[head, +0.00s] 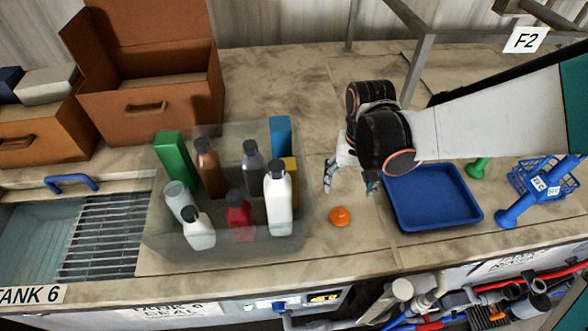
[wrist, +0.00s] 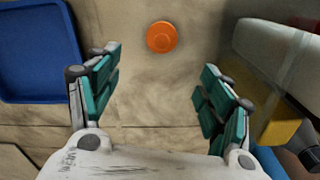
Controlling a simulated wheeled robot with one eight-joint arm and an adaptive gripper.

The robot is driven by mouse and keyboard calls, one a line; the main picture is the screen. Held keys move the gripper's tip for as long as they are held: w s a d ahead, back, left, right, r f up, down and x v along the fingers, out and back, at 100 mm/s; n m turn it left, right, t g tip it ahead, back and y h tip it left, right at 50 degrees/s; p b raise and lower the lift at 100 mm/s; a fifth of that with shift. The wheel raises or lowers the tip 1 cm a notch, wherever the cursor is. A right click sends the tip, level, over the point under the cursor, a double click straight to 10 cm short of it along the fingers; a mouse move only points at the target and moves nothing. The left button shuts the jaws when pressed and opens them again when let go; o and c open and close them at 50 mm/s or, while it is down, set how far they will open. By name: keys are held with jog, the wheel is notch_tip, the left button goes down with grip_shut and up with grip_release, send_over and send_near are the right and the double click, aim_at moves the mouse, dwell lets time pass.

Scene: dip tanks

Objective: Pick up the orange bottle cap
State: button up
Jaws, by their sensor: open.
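The orange bottle cap (head: 340,217) lies on the bare counter between the clear bin of bottles and the blue tray. In the wrist view the orange cap (wrist: 161,37) is round and sits beyond the fingertips, roughly centred between them. My gripper (head: 349,186) is above the counter, just behind the cap in the head view, with its fingers pointing down. In the wrist view my gripper (wrist: 162,75) has its teal-padded fingers spread wide, with nothing between them. The cap is fully visible and apart from the fingers.
A clear bin (head: 270,246) of bottles and boxes stands left of the cap. A blue tray (head: 433,223) lies to the right. Tank 6 (head: 38,240) is at the far left. The counter's front edge is close to the cap.

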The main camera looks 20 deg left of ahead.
jog(key=b, duration=0.5)
send_over(341, 211)
notch_tip(341, 211, down, 8)
jog(key=shift+w+r, duration=0.1)
jog(key=shift+w, duration=0.05)
jog(key=shift+f+b, duration=1.4)
jog(key=shift+f, duration=1.55)
jog(key=shift+r, duration=0.1)
jog(key=shift+c, duration=0.3)
jog(key=c, duration=0.9)
